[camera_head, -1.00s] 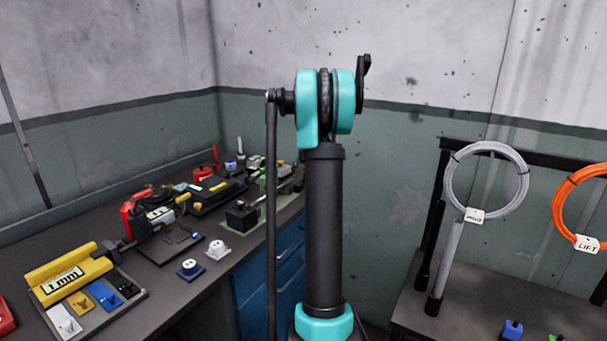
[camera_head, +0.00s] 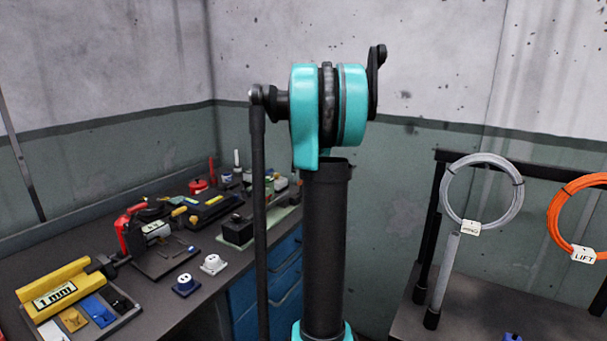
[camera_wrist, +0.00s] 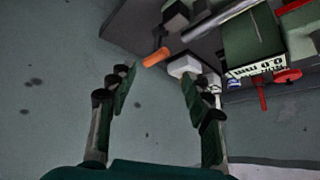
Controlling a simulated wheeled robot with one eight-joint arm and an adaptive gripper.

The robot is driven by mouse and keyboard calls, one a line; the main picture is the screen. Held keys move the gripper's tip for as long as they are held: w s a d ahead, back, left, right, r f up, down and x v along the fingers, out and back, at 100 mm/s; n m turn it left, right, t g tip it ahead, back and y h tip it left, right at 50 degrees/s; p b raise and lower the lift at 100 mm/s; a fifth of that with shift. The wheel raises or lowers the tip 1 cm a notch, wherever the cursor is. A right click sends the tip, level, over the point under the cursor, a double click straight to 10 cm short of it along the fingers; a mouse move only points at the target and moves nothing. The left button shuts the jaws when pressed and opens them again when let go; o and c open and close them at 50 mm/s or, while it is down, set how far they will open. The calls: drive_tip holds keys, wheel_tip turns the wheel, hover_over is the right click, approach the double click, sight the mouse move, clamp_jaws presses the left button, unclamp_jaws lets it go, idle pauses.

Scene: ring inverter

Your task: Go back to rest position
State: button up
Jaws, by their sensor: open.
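My gripper (camera_wrist: 158,90) shows in the wrist view with its two fingers spread apart and nothing between them. It hangs in front of a plain green-grey surface, with tools and a bench edge beyond the fingertips. In the head view my arm rises through the middle, with a turquoise joint at the top; the gripper itself is not visible there.
The left workbench (camera_head: 150,310) holds a yellow 1 mm box (camera_head: 55,285), a blue socket (camera_head: 186,284), a white socket (camera_head: 213,264) and several tools. At right, a rack carries a grey cable ring (camera_head: 483,190) and an orange ring (camera_head: 583,215) labelled LIFT. The wall behind is bare.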

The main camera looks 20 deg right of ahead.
idle(0.3)
drive_tip(key=s+a+f+n+y, duration=0.1)
drive_tip(key=s+a+f, duration=0.4)
drive_tip(key=s+a, duration=0.45)
drive_tip(key=s+a+f+n+g, duration=0.1)
drive_tip(key=s+a+f, duration=0.4)
drive_tip(key=s, duration=0.4)
drive_tip(key=s+a+f+n+g, duration=0.1)
drive_tip(key=s+a+f, duration=0.4)
drive_tip(key=s+a, duration=0.2)
drive_tip(key=s+a+f+n+g, duration=0.1)
drive_tip(key=s+a+f+n, duration=0.1)
drive_tip(key=s+a+f, duration=0.4)
drive_tip(key=s, duration=0.5)
drive_tip(key=shift+s+a+y, duration=0.15)
drive_tip(key=shift+s+y, duration=0.2)
drive_tip(key=shift+y, duration=0.05)
